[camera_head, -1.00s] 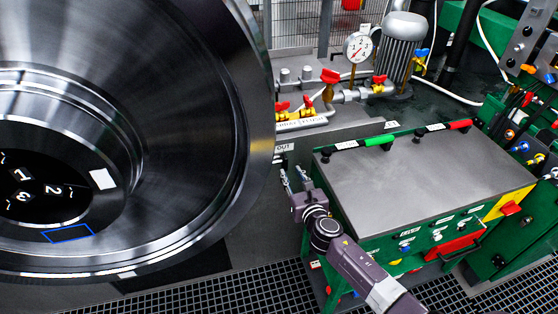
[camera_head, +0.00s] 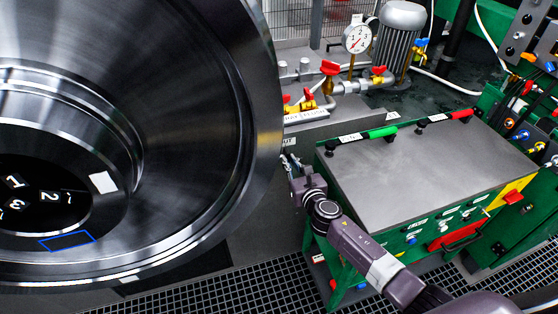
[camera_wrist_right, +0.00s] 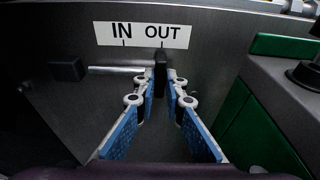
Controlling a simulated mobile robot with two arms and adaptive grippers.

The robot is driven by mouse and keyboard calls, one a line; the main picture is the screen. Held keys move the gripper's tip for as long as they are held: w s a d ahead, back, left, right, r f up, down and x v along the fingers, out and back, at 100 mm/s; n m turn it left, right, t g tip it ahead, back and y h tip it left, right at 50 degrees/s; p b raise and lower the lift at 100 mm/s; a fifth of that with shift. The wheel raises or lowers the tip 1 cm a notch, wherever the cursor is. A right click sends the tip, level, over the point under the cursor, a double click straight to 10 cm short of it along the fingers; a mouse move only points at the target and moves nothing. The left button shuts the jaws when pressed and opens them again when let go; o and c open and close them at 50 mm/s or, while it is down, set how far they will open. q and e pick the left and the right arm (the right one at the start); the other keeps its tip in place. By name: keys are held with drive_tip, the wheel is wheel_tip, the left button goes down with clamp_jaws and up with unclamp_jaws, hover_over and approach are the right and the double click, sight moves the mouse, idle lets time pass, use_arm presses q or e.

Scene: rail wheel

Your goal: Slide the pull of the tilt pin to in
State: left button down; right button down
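The pull of the tilt pin (camera_wrist_right: 161,72) is a dark upright knob in the right wrist view. It stands under the OUT mark of the white IN/OUT label (camera_wrist_right: 143,34). A pale rod (camera_wrist_right: 115,70) runs left from it towards a dark bracket (camera_wrist_right: 67,70). My right gripper (camera_wrist_right: 164,94) is open, with its blue-padded fingers on either side of the pull and a gap between them. In the head view my right gripper (camera_head: 288,163) is at the grey panel beside the wheel, and the pull is too small to make out. My left gripper is not in view.
The large steel wheel (camera_head: 215,100) fills the left of the head view, close to my right gripper. A green cabinet (camera_head: 420,170) with a grey top stands on the right. Red-handled valves (camera_head: 330,68) and a gauge (camera_head: 356,39) are behind. A green block (camera_wrist_right: 262,115) is right of the fingers.

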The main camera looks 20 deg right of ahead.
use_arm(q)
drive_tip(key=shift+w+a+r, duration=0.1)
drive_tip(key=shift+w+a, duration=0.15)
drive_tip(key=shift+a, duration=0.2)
use_arm(e)
drive_tip(key=shift+a, duration=2.5)
drive_tip(key=c, duration=1.9)
unclamp_jaws()
drive_tip(key=shift+o, duration=0.5)
drive_tip(key=shift+s, duration=0.15)
